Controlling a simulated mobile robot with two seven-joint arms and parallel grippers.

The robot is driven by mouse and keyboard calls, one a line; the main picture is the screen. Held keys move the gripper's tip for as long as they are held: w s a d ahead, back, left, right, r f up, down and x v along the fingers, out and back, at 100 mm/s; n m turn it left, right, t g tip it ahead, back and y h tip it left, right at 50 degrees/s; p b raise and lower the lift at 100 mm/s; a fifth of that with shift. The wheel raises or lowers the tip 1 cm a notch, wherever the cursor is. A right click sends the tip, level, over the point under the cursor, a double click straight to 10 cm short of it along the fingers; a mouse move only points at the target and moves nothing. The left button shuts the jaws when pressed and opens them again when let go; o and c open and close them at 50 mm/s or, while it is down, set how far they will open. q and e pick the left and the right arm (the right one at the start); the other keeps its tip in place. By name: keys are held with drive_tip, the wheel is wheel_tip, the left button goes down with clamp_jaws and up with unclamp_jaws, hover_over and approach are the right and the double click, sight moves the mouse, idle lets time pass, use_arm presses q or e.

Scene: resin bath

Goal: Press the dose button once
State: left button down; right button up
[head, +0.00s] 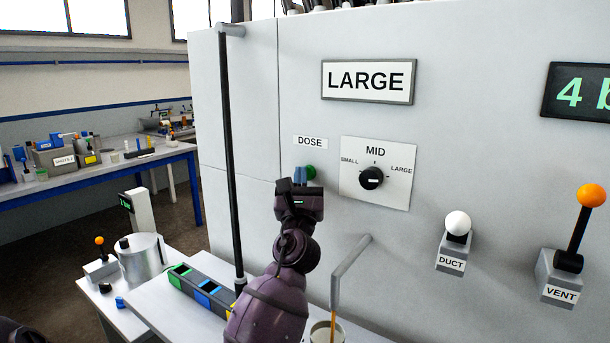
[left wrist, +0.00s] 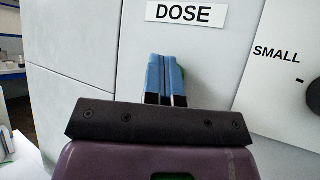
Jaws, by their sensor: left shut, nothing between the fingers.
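The green dose button (head: 310,172) is on the grey machine panel under the DOSE label (head: 311,142). It shows only partly, behind the fingertips of my left gripper (head: 300,175). My left gripper is shut and empty, with its blue fingers pointing at the panel at the button's place. I cannot tell whether the fingertips touch the button. My right gripper is not in view.
A MID dial plate (head: 401,197) is right of the button. The white DUCT knob (head: 457,223) and orange VENT lever (head: 591,196) are farther right. A spout (head: 349,262) sticks out over a cup (head: 326,334) below. A dark vertical rod (head: 230,130) stands at the left.

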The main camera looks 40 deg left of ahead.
use_arm(q)
drive_tip(key=s+p, duration=0.2)
drive_tip(key=s, duration=0.4)
drive_tip(key=shift+s+d, duration=0.35)
idle(0.7)
idle(0.8)
